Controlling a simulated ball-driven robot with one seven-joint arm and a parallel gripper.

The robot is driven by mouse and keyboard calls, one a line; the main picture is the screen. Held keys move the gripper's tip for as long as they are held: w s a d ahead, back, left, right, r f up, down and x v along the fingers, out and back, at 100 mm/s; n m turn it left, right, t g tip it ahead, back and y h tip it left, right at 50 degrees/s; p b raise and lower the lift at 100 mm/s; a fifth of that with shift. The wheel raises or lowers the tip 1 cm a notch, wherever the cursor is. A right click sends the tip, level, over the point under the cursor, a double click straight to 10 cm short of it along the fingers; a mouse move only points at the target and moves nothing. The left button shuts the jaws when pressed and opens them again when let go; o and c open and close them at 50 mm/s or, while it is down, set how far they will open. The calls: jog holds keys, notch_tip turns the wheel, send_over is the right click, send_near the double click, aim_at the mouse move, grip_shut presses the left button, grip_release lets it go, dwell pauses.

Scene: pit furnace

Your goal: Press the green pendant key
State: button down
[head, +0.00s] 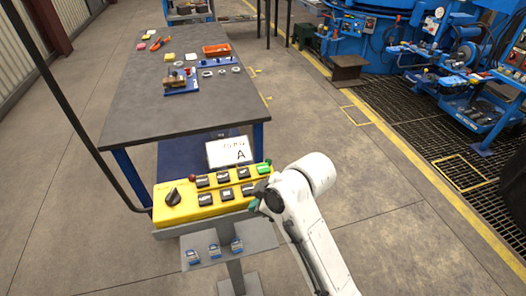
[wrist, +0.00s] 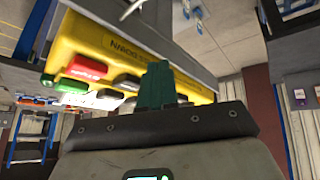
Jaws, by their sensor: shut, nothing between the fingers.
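The yellow pendant box (head: 187,213) stands on a grey post, with two rows of mostly dark keys on its sloped top. The green pendant key (head: 264,168) is at the right end of the back row. In the wrist view the yellow box (wrist: 95,37) fills the upper left, and the green key (wrist: 71,86) shows beside a red key (wrist: 87,67). My gripper (head: 255,206) is at the box's right front corner, in front of the green key. Its dark green fingers (wrist: 160,84) are shut and empty, to the right of the green key in the wrist view. Contact with the box cannot be told.
A black rotary knob (head: 172,197) and a red button (head: 192,178) sit on the box's left part. A white sign (head: 228,152) stands behind it. A grey workbench (head: 150,110) with small parts lies beyond. Open floor is to the right.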

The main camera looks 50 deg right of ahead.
jog(key=w+d+r+n+t+p, duration=0.1)
jog(key=w+d+r+n, duration=0.1)
jog(key=d+r, duration=0.3)
jog(key=w+d+r+n+t, duration=0.1)
jog(key=w+d+r+n, duration=0.2)
jog(key=r, duration=0.5)
jog(key=w+d, duration=0.1)
jog(key=d, duration=0.1)
jog(key=shift+d+n+t+p, duration=0.3)
jog(key=shift+d+t+p, duration=0.05)
jog(key=shift+d+t, duration=0.05)
jog(key=b, duration=0.7)
send_over(266, 169)
notch_tip(266, 169, down, 7)
jog(key=shift+r, duration=0.1)
jog(key=shift+f+b, duration=0.3)
jog(key=shift+f, duration=0.65)
jog(key=shift+f, duration=0.1)
jog(key=shift+f, duration=0.3)
